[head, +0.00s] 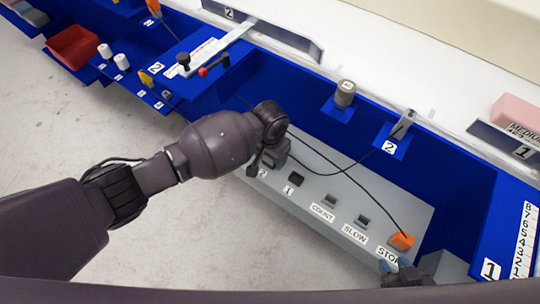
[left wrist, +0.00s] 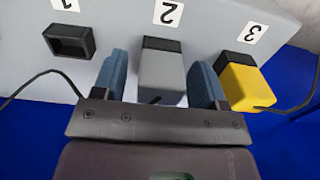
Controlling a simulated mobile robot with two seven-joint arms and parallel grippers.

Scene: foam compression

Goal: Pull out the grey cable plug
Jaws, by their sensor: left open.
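The grey plug (left wrist: 162,75) sits in the socket labelled 2 on a light grey panel (left wrist: 25,25) in the left wrist view. My left gripper (left wrist: 160,85) is open, with one blue finger on each side of the plug; whether they touch it I cannot tell. In the head view my left gripper (head: 268,158) is over the panel by label 2 and largely hides the plug. A yellow plug (left wrist: 245,82) sits by label 3, close to the right finger. My right gripper (head: 392,268) shows partly at the lower right, near STOP; its opening is unclear.
An empty socket (left wrist: 70,42) lies by label 1. The panel also carries COUNT, SLOW and STOP positions, with an orange plug (head: 401,241) at STOP. Thin black cables cross above the panel.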

